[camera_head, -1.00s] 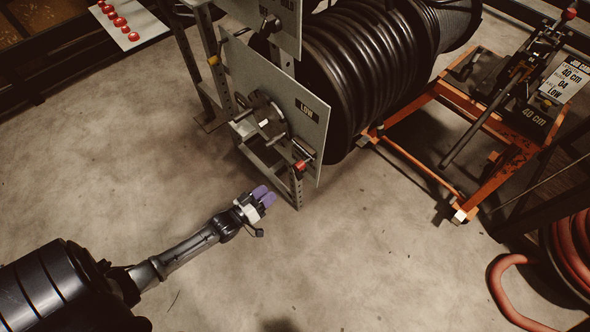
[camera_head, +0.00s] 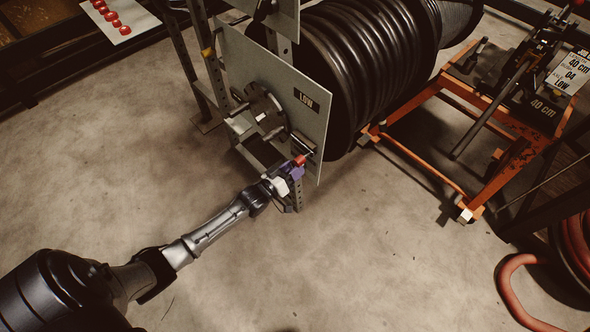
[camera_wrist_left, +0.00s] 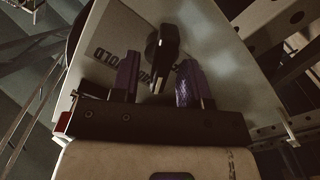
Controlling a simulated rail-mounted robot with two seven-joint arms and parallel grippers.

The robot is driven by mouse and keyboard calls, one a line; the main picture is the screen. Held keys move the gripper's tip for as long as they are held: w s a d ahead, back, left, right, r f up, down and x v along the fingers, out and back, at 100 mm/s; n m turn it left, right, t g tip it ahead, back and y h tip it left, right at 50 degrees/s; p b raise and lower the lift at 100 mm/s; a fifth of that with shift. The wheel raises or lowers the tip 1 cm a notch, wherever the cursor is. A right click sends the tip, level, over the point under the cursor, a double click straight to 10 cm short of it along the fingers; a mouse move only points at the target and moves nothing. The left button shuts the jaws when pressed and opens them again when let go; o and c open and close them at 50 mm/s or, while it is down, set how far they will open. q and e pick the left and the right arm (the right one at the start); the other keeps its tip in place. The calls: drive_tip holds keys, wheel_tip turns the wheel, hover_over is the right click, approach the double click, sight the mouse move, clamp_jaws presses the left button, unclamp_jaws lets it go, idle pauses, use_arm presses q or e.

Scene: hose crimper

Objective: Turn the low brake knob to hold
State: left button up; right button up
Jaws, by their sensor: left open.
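A dark handle (camera_wrist_left: 168,38), seemingly the knob, shows between and just beyond the fingertips. Panel lettering beside it, partly hidden by the left finger, seems to include HOLD. I cannot tell whether either finger touches the knob. My right gripper is not in view.
A round hub (camera_head: 262,112) with handles stands out from the panel above my gripper. A large black hose drum (camera_head: 365,60) is behind the panel. An orange cart (camera_head: 500,160) stands at right, with a red hose coil (camera_head: 577,245) below it. The front floor is clear.

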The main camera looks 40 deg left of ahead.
use_arm(q)
drive_tip(key=shift+w, duration=0.5)
